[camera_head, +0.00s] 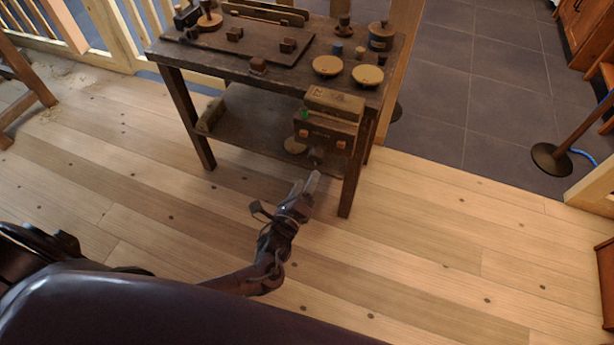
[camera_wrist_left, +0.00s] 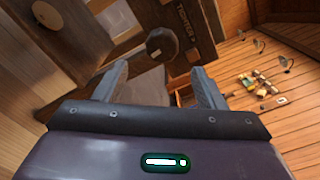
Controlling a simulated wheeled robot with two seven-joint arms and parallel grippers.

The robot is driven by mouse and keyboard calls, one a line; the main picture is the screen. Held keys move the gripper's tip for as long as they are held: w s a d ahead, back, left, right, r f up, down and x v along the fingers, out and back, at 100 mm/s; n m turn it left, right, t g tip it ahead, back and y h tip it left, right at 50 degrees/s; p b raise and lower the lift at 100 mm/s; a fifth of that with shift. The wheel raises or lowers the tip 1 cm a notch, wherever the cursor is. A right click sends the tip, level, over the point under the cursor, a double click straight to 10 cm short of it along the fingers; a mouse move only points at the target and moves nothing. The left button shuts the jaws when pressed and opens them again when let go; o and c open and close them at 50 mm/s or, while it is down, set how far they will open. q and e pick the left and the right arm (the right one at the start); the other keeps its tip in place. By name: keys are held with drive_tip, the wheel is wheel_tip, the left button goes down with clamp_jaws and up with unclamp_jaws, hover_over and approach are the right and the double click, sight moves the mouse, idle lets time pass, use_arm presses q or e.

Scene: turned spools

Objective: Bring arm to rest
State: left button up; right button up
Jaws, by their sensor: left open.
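My left gripper (camera_head: 306,184) is in front of the dark workbench (camera_head: 190,57), low over the floor near the bench's front right leg. In the left wrist view its two grey fingers (camera_wrist_left: 161,78) stand apart with nothing held between them. Beyond the fingers in that view are a dark wooden face with lettering and a round dark knob (camera_wrist_left: 161,43). Whether the fingers touch anything there is hard to tell, but a gap seems to show. My right gripper is not in view.
The bench top bears two pale discs (camera_head: 327,66), turned spools and small blocks. Plank floor (camera_head: 420,240) lies clear to the right. A round-footed post (camera_head: 550,157) stands at the far right.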

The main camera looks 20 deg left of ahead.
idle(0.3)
use_arm(q)
drive_tip(key=s+a+f+n+g+y+p, duration=0.1)
drive_tip(key=s+a+f+n+g, duration=0.2)
drive_tip(key=f, duration=0.4)
drive_tip(key=s+a+f+n+g, duration=0.2)
drive_tip(key=s+f+n, duration=0.2)
drive_tip(key=s+f, duration=0.15)
drive_tip(key=s+a+f+n+g+y+p, duration=0.1)
drive_tip(key=s+a+f+n+g, duration=0.2)
drive_tip(key=f, duration=0.4)
drive_tip(key=s+f+n+g, duration=0.3)
drive_tip(key=s+f+n, duration=0.1)
drive_tip(key=s, duration=0.6)
drive_tip(key=s+d+f+n+g+h+p, duration=0.1)
drive_tip(key=s+f+n+g, duration=0.2)
drive_tip(key=s, duration=0.6)
drive_tip(key=s+d+f+n+g+p, duration=0.1)
drive_tip(key=s+f+n+g, duration=0.2)
drive_tip(key=s, duration=0.7)
drive_tip(key=f+n, duration=0.2)
drive_tip(key=shift+s+d+n, duration=0.25)
drive_tip(key=shift+s+n, duration=0.05)
